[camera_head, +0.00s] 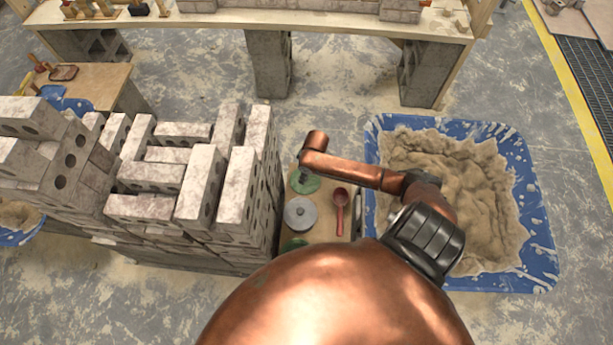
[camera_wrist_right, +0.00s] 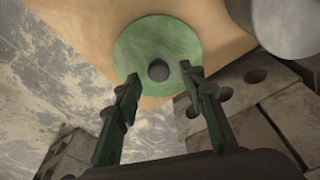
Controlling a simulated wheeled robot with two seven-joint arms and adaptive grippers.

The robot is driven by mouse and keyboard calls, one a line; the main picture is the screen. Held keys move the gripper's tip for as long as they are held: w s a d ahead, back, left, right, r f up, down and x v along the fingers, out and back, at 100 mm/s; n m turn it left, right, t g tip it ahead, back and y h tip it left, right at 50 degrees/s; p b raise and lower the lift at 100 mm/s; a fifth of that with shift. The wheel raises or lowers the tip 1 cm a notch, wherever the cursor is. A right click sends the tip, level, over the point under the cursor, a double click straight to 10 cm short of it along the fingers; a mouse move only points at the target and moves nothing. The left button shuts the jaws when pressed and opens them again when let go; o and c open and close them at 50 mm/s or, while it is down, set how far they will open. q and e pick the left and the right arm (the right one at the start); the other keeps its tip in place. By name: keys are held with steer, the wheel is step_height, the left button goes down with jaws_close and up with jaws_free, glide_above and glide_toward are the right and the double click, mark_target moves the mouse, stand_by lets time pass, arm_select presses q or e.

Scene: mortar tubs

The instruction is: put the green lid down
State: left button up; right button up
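The green lid (camera_wrist_right: 150,35) is a flat round disc with a dark knob (camera_wrist_right: 158,71) at its centre. It appears to lie flat on the wooden board, near a corner. In the head view the green lid (camera_head: 306,184) shows below the end of my right arm. My right gripper (camera_wrist_right: 160,73) is open, with one finger on each side of the knob and a clear gap to both. How far the fingertips are above the lid is hard to tell. My left gripper is not in view.
On the board (camera_head: 322,229) are a grey round lid (camera_head: 300,214), a red ladle (camera_head: 341,203) and another green round piece (camera_head: 293,244). Stacked bricks (camera_head: 237,190) stand close on the left. A blue tub (camera_head: 540,262) of mortar is on the right.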

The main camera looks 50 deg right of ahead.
mark_target(308, 179)
step_height(308, 179, up, 9)
steer(key=s+p, duration=0.1)
steer(key=p, duration=0.2)
steer(key=shift+s+d, duration=0.15)
steer(key=shift+d, duration=0.05)
steer(key=shift+f, duration=0.1)
